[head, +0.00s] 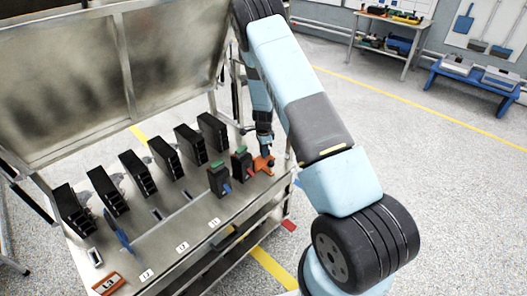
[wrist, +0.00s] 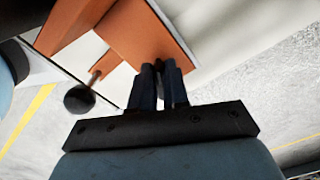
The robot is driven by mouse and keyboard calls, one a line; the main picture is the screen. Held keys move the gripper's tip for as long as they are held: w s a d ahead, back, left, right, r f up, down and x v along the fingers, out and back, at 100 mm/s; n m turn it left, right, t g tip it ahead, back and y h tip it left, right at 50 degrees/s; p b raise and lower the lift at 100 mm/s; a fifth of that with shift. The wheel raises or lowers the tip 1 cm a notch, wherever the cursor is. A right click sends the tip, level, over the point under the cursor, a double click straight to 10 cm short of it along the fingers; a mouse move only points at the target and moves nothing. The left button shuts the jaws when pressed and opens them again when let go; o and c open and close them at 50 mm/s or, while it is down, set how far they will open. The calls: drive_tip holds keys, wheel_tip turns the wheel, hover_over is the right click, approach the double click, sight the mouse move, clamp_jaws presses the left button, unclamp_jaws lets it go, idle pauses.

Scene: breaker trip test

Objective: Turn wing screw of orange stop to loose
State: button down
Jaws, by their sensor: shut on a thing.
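The orange stop (head: 263,165) sits at the right end of the bench's front rail in the head view. In the wrist view its orange body (wrist: 138,38) fills the upper middle. A black ball knob (wrist: 79,99) on a short rod sticks out beside it. My gripper (head: 266,153) points down onto the stop. In the wrist view my gripper's two dark fingers (wrist: 160,70) are close together against the orange body, shut on the wing screw. The screw is hidden between the fingertips, so its angle cannot be told.
Two dark breakers with green tops (head: 218,179) (head: 241,163) stand just left of the stop. Several black units (head: 136,175) line the bench behind. A blue part (head: 119,231) and an orange-red box (head: 108,284) are at the left. A tilted metal panel (head: 100,80) rises at the back.

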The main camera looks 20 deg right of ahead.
drive_tip(key=n, duration=0.3)
drive_tip(key=shift+d+n, duration=0.1)
drive_tip(key=shift+n, duration=0.2)
drive_tip(key=n, duration=0.3)
drive_tip(key=shift+s+d+n, duration=0.1)
drive_tip(key=shift+s+n, duration=0.05)
drive_tip(key=shift+n, duration=0.15)
drive_tip(key=n, duration=0.6)
drive_tip(key=shift+s+d, duration=0.1)
drive_tip(key=shift+d, duration=0.05)
drive_tip(key=n, duration=0.5)
drive_tip(key=shift+d+n, duration=0.15)
drive_tip(key=shift+n, duration=0.25)
drive_tip(key=shift+d+r+n, duration=0.1)
drive_tip(key=shift+n, duration=2.1)
drive_tip(key=c, duration=1.1)
unclamp_jaws()
wheel_tip(320, 180, up, 14)
drive_tip(key=shift+f, duration=0.25)
